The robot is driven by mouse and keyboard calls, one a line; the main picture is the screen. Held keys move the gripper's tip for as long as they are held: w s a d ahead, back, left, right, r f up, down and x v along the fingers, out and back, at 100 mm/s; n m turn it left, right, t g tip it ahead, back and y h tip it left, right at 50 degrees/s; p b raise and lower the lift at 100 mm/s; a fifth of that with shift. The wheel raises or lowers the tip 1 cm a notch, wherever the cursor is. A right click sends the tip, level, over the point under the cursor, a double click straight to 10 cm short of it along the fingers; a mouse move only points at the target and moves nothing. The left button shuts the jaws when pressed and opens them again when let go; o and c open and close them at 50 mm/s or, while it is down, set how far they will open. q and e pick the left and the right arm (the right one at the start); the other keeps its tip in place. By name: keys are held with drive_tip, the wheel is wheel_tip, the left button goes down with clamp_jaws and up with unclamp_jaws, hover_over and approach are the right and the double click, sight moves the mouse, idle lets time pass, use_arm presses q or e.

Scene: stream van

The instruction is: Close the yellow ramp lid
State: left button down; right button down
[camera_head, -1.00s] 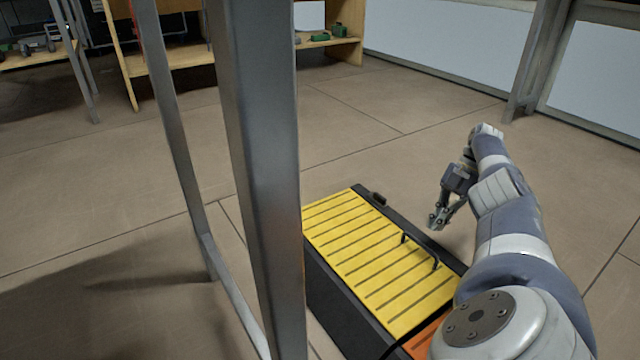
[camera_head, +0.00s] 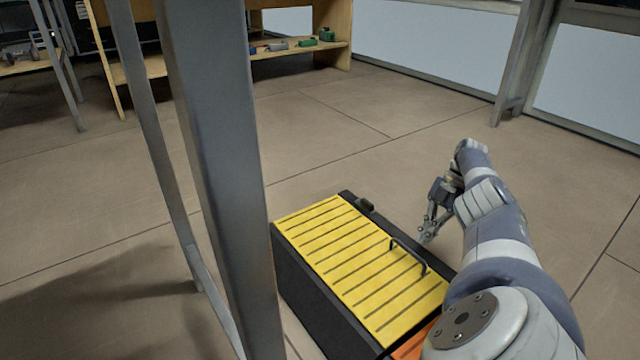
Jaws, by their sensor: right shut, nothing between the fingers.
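The yellow ramp lid (camera_head: 350,255) is a slatted yellow panel lying flat on top of a long dark box (camera_head: 312,305) on the floor. A thin dark handle (camera_head: 408,252) stands up from the lid near its right edge. My right gripper (camera_head: 424,238) is shut and empty, with its fingers pointing down. In the picture it appears just beyond the box's right edge, close to the handle; I cannot tell its exact height or whether it touches anything. My left gripper is not in view.
A grey metal post (camera_head: 215,180) stands close in front, left of the box. An orange panel (camera_head: 412,345) shows at the box's near end, partly behind my right arm. A wooden shelf (camera_head: 300,55) stands at the back. The floor beyond the box is clear.

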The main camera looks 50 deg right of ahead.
wheel_tip(320, 180, up, 10)
idle(0.6)
